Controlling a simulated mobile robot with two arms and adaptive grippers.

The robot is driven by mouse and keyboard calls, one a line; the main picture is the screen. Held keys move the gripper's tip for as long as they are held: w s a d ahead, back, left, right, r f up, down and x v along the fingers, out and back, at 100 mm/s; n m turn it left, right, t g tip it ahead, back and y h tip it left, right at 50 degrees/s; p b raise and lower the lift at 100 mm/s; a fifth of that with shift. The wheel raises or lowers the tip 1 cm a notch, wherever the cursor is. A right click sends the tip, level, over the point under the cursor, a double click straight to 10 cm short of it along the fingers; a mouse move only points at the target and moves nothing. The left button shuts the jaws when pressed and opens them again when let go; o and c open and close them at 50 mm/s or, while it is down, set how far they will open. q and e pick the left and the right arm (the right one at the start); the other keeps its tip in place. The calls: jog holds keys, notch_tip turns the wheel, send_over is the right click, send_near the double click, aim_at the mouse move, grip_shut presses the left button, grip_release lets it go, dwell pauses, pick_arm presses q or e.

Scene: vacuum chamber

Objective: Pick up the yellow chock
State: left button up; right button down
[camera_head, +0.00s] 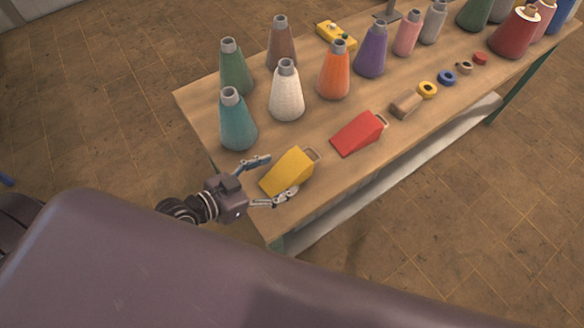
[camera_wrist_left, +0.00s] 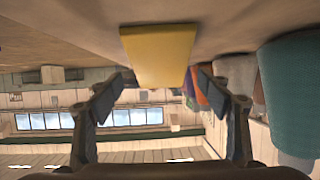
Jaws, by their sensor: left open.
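The yellow chock (camera_head: 288,171) is a wedge with a small handle at its right end, lying on the wooden table near its front left corner. My left gripper (camera_head: 278,178) is open, with one finger at the far side of the chock's left end and the other at its near side. In the left wrist view the yellow chock (camera_wrist_left: 158,55) shows upside down ahead, between the two fingers (camera_wrist_left: 168,85). I cannot tell whether either finger touches it. My right gripper is not in view.
A red chock (camera_head: 357,134) lies to the right on the table (camera_head: 330,185). A teal cone (camera_head: 236,122) and a white cone (camera_head: 287,95) stand behind the yellow chock, with more cones beyond. A brown block (camera_head: 405,104) and several rings lie farther right.

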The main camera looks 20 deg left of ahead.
aim_at(286, 171)
pick_arm(q)
jog(key=p+x, duration=0.1)
jog(key=x, duration=0.3)
jog(key=shift+w+d, duration=0.1)
jog(key=shift+w, duration=0.3)
jog(key=shift+w+d+f, duration=0.1)
jog(key=shift+d+f, duration=0.05)
jog(key=shift+f, duration=0.05)
jog(key=shift+c, duration=0.3)
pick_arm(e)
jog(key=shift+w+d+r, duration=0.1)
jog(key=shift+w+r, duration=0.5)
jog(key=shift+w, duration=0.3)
pick_arm(q)
jog(key=c, duration=1)
jog(key=shift+r, duration=0.1)
jog(key=c, duration=0.6)
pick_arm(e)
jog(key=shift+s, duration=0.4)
